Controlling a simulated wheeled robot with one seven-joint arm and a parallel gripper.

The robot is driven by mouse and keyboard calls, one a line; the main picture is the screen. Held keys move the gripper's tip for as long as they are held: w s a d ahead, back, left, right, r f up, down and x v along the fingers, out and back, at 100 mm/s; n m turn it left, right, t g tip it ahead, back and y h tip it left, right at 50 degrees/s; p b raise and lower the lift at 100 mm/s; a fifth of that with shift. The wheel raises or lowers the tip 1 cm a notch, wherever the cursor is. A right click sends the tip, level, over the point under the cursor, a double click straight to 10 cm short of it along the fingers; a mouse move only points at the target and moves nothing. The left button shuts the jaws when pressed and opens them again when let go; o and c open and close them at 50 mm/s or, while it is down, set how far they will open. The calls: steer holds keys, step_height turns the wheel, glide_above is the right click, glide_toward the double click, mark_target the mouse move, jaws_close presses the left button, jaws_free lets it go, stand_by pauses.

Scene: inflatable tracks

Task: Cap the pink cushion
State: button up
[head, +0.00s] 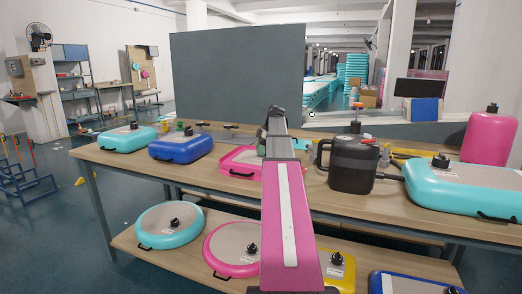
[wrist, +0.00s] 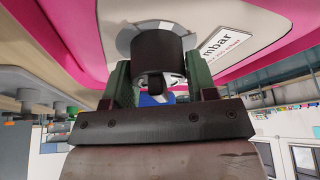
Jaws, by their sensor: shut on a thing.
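The pink cushion (head: 235,158), with a grey top, lies on the upper table in the head view, partly hidden behind my arm. In the wrist view the pink cushion (wrist: 80,35) fills the top, with a white "mbar" label beside a grey valve ring (wrist: 125,40). My gripper (wrist: 158,70) is shut on a black cap (wrist: 165,48) between its green-padded fingers. The cap is at the valve ring; I cannot tell whether it is fully seated. In the head view my fingertips are hidden behind my wrist.
A black pump (head: 352,165) stands close to the right of my arm. A blue cushion (head: 182,146) and a turquoise one (head: 127,138) lie to the left, another turquoise cushion (head: 470,188) to the right. A grey panel (head: 237,85) stands behind. More cushions lie on the lower shelf (head: 190,265).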

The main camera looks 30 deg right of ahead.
steer(key=n+g, duration=0.1)
steer(key=n, duration=0.2)
steer(key=shift+s+n+g, duration=0.15)
steer(key=shift+n+g, duration=0.45)
steer(key=shift+n, duration=0.5)
steer(key=o, duration=1)
